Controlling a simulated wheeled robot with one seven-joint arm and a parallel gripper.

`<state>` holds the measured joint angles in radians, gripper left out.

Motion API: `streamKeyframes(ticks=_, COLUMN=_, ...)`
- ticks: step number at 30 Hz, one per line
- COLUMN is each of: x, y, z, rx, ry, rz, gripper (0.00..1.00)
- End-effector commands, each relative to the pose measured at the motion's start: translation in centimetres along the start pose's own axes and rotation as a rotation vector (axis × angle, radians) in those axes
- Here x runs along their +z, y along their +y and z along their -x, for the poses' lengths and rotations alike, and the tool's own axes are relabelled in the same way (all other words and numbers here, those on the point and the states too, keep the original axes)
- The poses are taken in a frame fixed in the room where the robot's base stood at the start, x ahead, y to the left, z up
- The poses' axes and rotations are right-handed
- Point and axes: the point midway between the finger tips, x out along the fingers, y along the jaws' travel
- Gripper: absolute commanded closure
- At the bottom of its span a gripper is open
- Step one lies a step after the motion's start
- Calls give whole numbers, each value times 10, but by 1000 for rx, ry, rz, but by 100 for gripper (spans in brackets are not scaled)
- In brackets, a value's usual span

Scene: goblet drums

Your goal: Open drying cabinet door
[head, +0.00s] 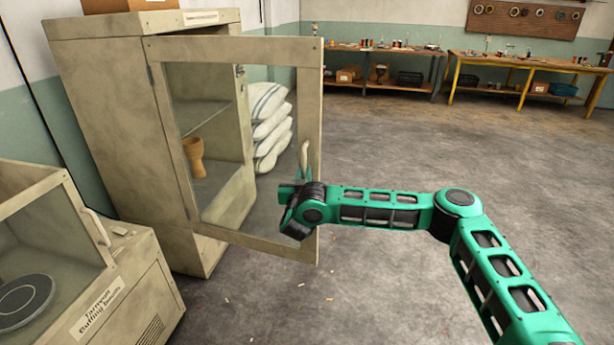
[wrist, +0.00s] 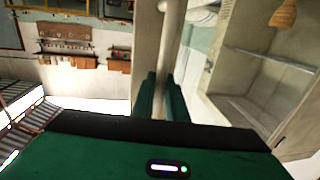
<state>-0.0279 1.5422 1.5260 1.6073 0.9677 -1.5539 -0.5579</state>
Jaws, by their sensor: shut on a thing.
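The drying cabinet (head: 110,120) is a tall beige cabinet at the left of the head view. Its glazed door (head: 312,110) is hinged on the left and stands swung out from the cabinet. The pale bar handle (head: 305,158) is on the door's right stile; it also shows in the wrist view (wrist: 171,40). My gripper (head: 300,187) is shut on the handle, with its green fingers (wrist: 160,98) either side of it in the wrist view. The fingertips are partly hidden in the head view. A brown goblet drum body (head: 195,158) stands inside, seen through the door.
White sacks (head: 268,125) are stacked beside the cabinet, behind the door. A lower buffing bench (head: 120,290) stands at the front left. Workbenches (head: 520,65) line the back wall. The floor (head: 400,140) right of the door is clear.

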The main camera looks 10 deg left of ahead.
Motion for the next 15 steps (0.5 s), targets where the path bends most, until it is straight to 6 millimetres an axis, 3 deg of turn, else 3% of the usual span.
streamKeyframes(ticks=6, x=-3, y=-5, z=2, rx=-4, ry=5, rz=-2, gripper=100)
streamKeyframes(ticks=7, x=-3, y=-5, z=2, rx=-4, ry=5, rz=-1, gripper=85)
streamKeyframes(ticks=8, x=-3, y=-6, z=2, rx=-5, ry=5, rz=-1, gripper=80)
streamKeyframes(ticks=15, x=-1, y=-5, z=2, rx=-4, ry=3, rz=1, gripper=80)
